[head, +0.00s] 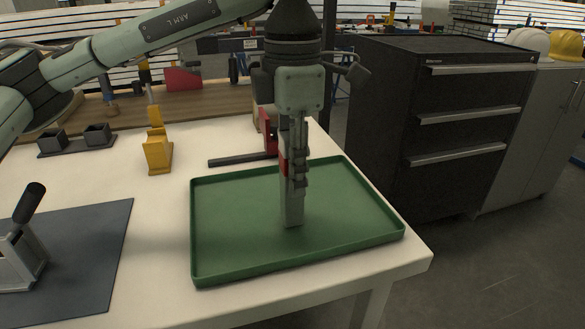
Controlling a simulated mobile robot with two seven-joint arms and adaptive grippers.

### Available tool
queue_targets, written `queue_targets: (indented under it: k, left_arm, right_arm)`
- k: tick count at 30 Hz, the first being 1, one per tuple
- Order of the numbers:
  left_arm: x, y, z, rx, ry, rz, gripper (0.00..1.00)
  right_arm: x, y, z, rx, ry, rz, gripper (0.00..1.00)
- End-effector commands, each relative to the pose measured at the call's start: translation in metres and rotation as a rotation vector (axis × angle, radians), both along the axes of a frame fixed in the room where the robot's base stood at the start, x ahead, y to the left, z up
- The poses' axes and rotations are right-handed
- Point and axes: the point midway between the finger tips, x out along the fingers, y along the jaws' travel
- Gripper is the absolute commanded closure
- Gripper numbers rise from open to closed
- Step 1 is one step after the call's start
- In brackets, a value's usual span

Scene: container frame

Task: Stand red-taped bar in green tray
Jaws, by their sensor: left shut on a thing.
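My left gripper (296,178) points straight down over the green tray (230,255) and is shut on an upright grey bar (291,208). A patch of red tape (284,165) shows on the bar's left side between the fingers. The bar's lower end is over the middle of the tray floor and looks at or very near it. I cannot tell whether it touches. The bar's upper part is hidden by the gripper. My right gripper is not in view.
A red-and-black clamp (243,159) lies behind the tray. A yellow tool (157,153) and dark holders (75,139) stand to the left. A dark mat (85,250) bears a black-handled device (22,245). A black drawer cabinet (430,130) stands right of the table.

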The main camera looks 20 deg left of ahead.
Motion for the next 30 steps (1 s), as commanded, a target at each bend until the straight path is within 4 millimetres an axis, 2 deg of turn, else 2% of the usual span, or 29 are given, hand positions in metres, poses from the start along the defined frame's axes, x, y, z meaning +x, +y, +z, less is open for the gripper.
queue_targets:
  k: [6,7,12,23,25,30]
  left_arm:
    - [0.0,0.0,-0.003,0.0,0.0,0.0,1.0]
    - [0.0,0.0,-0.003,0.0,0.0,0.0,0.72]
    - [0.0,0.0,-0.002,-0.001,0.001,0.0,0.53]
    - [0.0,0.0,0.002,0.0,0.0,0.0,0.53]
    - [0.0,-0.001,0.008,-0.001,-0.002,0.0,0.53]
    - [0.001,-0.001,0.043,-0.002,-0.003,0.0,0.53]
  right_arm:
    - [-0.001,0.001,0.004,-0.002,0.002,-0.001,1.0]
    - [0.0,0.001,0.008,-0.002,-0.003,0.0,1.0]
    - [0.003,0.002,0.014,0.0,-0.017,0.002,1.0]
    - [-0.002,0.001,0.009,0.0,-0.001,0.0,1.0]
    - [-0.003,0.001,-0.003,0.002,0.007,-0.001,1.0]
    - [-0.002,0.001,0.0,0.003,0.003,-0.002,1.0]
